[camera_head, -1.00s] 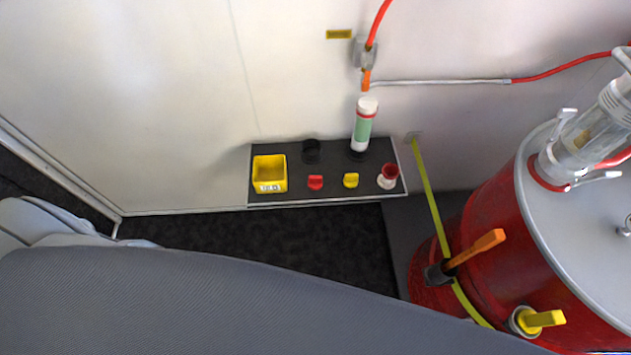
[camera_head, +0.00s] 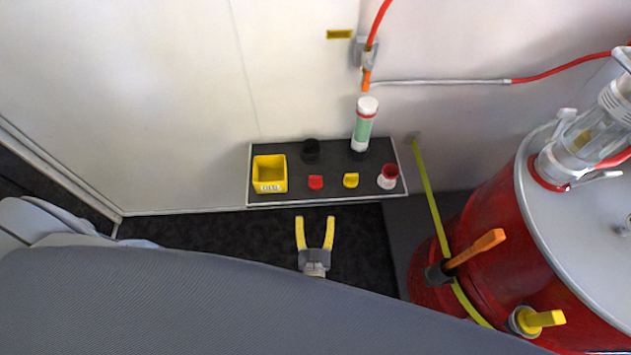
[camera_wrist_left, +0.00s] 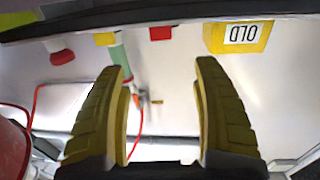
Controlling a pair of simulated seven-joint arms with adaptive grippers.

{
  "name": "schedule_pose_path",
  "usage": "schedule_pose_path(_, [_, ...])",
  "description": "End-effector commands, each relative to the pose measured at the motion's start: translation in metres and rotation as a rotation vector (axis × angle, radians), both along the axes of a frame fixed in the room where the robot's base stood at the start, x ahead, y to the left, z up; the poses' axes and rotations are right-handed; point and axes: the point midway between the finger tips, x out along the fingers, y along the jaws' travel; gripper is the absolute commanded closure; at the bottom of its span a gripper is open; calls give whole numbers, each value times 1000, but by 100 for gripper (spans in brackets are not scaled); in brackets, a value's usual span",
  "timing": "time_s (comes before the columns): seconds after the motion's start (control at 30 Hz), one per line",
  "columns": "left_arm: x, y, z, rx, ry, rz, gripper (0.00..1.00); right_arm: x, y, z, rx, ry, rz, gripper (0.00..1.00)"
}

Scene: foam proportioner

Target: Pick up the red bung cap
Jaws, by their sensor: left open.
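The red bung cap (camera_head: 316,182) sits on the dark shelf (camera_head: 285,198), between the yellow OLD bin and a yellow cap. In the left wrist view a red piece that looks like this cap (camera_wrist_left: 161,33) shows at the top, just beyond the shelf edge. My left gripper (camera_head: 315,220) is open and empty, in front of and below the shelf, its yellow fingers pointing toward the red cap. Its two fingers also show wide apart in the left wrist view (camera_wrist_left: 160,75). My right gripper is in neither view.
The shelf also carries the yellow OLD bin (camera_head: 269,174), a black cup (camera_head: 311,150), a green-and-white cylinder (camera_head: 363,125), a yellow cap (camera_head: 351,180) and a red-and-white cup (camera_head: 388,176). A large red tank (camera_head: 480,220) with orange and yellow handles stands on the right.

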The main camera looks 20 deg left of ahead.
Motion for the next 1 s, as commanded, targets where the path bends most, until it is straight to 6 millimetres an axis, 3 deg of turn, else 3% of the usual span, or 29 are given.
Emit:
schedule_pose_path(0.5, [86,24,1,5,-1,-4,33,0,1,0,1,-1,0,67])
schedule_pose_path(0.7, [105,29,0,4,1,-4,33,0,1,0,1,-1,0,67])
schedule_pose_path(1.0, [119,34,0,4,0,-4,33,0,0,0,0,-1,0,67])
